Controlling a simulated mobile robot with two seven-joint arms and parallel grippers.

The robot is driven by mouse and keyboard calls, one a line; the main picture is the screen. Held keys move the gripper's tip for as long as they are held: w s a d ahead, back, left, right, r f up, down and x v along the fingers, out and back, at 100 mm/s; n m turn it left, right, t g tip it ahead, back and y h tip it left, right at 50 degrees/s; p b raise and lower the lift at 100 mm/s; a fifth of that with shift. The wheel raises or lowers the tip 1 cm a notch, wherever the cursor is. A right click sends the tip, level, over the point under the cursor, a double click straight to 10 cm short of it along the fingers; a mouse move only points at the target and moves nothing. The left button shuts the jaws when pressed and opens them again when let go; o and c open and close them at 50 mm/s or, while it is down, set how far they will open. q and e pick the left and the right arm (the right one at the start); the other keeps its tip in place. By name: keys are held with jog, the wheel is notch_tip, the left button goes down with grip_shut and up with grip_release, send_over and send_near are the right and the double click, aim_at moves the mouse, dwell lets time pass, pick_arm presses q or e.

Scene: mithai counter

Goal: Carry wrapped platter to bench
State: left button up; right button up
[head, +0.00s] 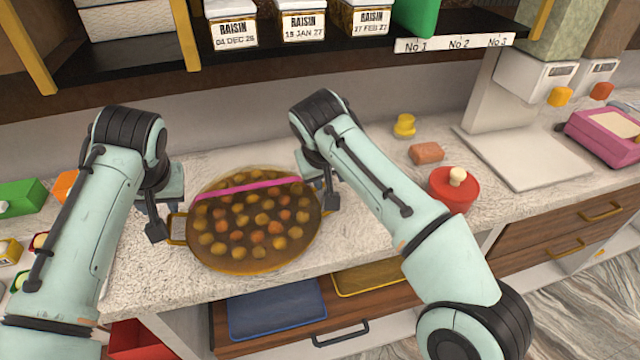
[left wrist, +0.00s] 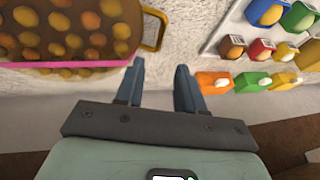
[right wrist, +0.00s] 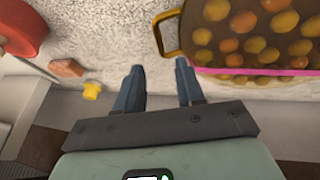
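The wrapped platter (head: 250,255) is a round brown tray with a gold rim, filled with orange and yellow sweets under a pink ribbon. It rests on the counter. My left gripper (head: 160,228) is at its left side, close to the gold handle. In the left wrist view my left gripper (left wrist: 158,75) is open and empty, with the platter's handle (left wrist: 155,27) just ahead and to the left. My right gripper (head: 328,200) is at the platter's right side. In the right wrist view the right gripper (right wrist: 160,75) is open and empty, with the other handle (right wrist: 166,33) just ahead.
A red pot (head: 455,188), a brick-coloured block (head: 426,153) and a yellow knob-shaped item (head: 404,125) stand right of my right arm. A white board (head: 520,155) lies farther right. Small coloured boxes (head: 20,197) stand at the left. A shelf (head: 280,55) with raisin jars overhangs the back.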

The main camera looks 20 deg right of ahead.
jog(key=shift+v, duration=1.4)
pick_arm(q)
jog(key=o, duration=0.8)
jog(key=p+v, duration=0.2)
jog(key=v, duration=0.1)
jog(key=p+v, duration=0.4)
jog(key=v, duration=0.1)
jog(key=shift+w+a+r, duration=0.1)
jog(key=shift+w+r, duration=0.15)
jog(key=shift+r, duration=0.3)
pick_arm(e)
notch_tip(320, 180, up, 8)
jog(key=shift+f, duration=0.25)
jog(key=shift+o, duration=0.3)
jog(key=shift+s, duration=0.15)
jog(key=o, duration=0.7)
